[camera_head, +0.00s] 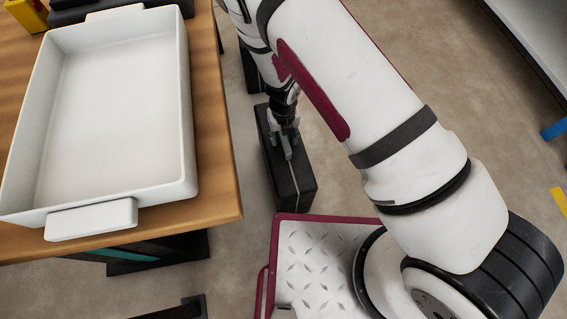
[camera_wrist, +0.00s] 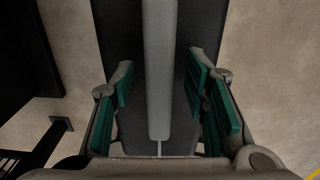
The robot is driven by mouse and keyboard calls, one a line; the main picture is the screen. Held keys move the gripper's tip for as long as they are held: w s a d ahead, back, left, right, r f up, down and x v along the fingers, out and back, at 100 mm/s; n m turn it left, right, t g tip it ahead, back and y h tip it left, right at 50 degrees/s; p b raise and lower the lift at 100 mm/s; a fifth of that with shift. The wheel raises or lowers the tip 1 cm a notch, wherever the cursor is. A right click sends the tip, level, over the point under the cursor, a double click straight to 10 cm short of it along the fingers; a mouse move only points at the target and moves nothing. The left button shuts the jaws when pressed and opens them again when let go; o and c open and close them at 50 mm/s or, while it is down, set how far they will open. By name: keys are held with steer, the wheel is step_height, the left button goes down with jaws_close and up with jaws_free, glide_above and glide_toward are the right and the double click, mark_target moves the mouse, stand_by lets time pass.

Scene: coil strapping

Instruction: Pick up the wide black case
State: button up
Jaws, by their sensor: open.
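The wide black case (camera_head: 291,190) stands upright on the floor beside the wooden table, in the middle of the head view. My gripper (camera_head: 286,146) is over the top of the case, pointing down. In the wrist view the dark top of the case (camera_wrist: 115,35) lies beneath the fingers, with a long grey handle bar (camera_wrist: 158,60) running along its middle. My gripper's teal-padded fingers (camera_wrist: 161,88) are open, one on each side of the bar, with visible gaps. The far part of the case is partly hidden by my arm in the head view.
The wooden table (camera_head: 215,150) with a white tray (camera_head: 188,150) stands close left of the case. A yellow object (camera_head: 24,14) sits at its far corner. A grey-topped bench (camera_head: 535,30) is at the upper right. Open floor (camera_head: 335,150) lies right of the case.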

steer(key=shift+f, duration=0.15)
jaws_close()
stand_by(0.4)
